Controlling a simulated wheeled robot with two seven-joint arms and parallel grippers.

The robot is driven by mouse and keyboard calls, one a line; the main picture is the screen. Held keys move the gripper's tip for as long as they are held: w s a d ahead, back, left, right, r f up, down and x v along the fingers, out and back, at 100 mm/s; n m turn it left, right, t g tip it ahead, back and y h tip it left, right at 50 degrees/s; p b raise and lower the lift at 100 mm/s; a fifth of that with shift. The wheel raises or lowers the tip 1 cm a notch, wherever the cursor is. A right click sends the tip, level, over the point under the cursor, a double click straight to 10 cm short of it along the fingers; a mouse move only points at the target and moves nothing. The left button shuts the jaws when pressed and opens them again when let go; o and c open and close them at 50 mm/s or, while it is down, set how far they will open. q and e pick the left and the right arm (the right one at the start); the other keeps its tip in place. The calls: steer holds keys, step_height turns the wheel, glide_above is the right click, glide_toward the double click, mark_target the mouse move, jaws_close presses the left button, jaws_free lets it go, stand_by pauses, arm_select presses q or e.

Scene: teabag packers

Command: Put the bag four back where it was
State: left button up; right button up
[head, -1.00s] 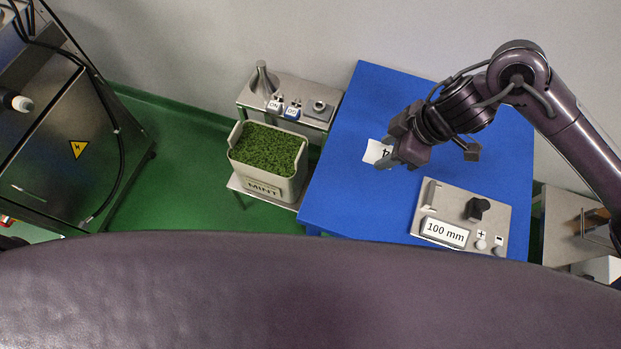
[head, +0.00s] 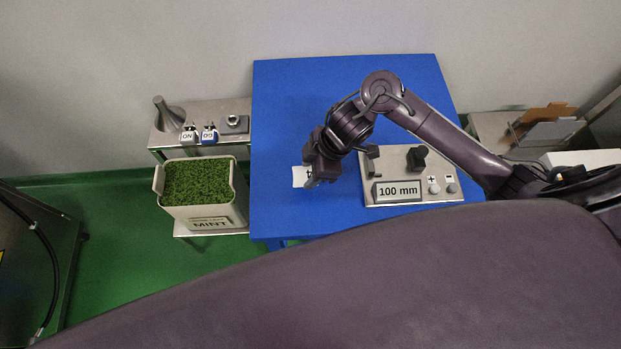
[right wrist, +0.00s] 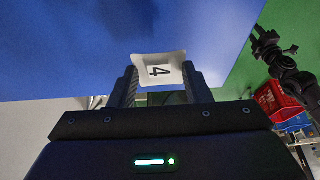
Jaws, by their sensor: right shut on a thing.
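Bag four is a small white bag marked 4. In the head view the bag (head: 299,176) sticks out to the left of my right gripper (head: 313,177), over the left part of the blue table. I cannot tell how high the bag is above the table. My left gripper is not in view.
The blue table (head: 290,90) bears a 100 mm device (head: 385,195) right of the gripper. A steel surface with brown and grey plates (head: 545,125) is at right. The table's back is clear.

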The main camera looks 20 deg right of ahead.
step_height(320, 180, down, 4)
steer(key=shift+r, duration=0.2)
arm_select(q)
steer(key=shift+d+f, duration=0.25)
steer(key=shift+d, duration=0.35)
arm_select(e)
steer(key=shift+f, duration=0.4)
arm_select(q)
steer(key=shift+b, duration=0.3)
arm_select(e)
steer(key=shift+f, duration=0.25)
steer(key=o, duration=1)
steer(key=shift+r, duration=0.1)
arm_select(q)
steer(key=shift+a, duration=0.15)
